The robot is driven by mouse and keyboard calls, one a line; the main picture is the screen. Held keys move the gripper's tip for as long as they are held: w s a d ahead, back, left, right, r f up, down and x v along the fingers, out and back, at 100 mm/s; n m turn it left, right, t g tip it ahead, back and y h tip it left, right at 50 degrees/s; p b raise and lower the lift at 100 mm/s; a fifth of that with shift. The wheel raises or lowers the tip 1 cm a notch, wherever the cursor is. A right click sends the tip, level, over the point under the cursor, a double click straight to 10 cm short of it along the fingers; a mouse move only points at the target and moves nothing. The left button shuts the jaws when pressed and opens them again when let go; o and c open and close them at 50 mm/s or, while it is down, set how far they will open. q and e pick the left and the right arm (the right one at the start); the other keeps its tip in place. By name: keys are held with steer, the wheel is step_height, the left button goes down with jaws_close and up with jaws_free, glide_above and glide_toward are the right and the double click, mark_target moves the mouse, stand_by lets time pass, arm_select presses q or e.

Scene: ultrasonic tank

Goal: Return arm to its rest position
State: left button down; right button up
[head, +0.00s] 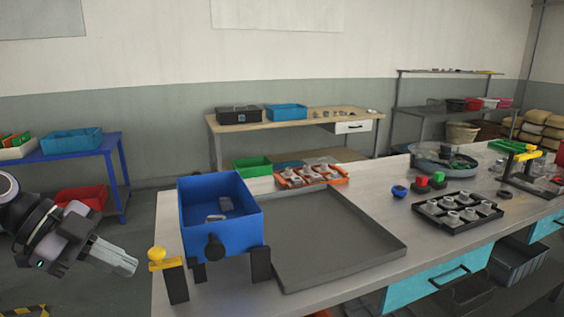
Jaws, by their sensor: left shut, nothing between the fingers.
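My left gripper (122,264) shows at the lower left of the head view, beyond the left edge of the workbench. Its fingers are together and hold nothing. It is apart from the bench and from everything on it. The blue tank (238,236) stands on short dark legs at the bench's left end, with a black knob on its front and small pale pieces inside. A yellow-topped dark post (172,276) stands at the tank's left, between it and my gripper. My right gripper is out of view.
A grey tray (345,270) lies right of the tank. An orange rack (311,178) is behind it. A black tray of grey parts (457,212), a round grey basin (443,158) and a yellow-handled fixture (524,166) stand farther right. Floor around my gripper looks clear.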

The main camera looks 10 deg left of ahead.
arm_select(q)
step_height(320, 180, down, 17)
steer(key=s+a+n+t+y, duration=0.2)
steer(key=n+t+y, duration=0.7)
steer(key=n, duration=0.5)
steer(key=s+d+f+n+g, duration=0.1)
steer(key=s+d+f+g, duration=0.45)
steer(key=s, duration=0.35)
steer(key=s+d+f+n+g, duration=0.1)
steer(key=s+d+f+g, duration=0.3)
steer(key=s+d, duration=0.3)
steer(key=w+d+f+t+h, duration=0.1)
steer(key=w+f+t+h, duration=0.1)
steer(key=w+f+t, duration=0.3)
step_height(320, 180, down, 4)
steer(key=shift+w+d+f+m+t, duration=0.1)
steer(key=shift+w+d+m+t, duration=0.25)
steer(key=shift+t, duration=0.7)
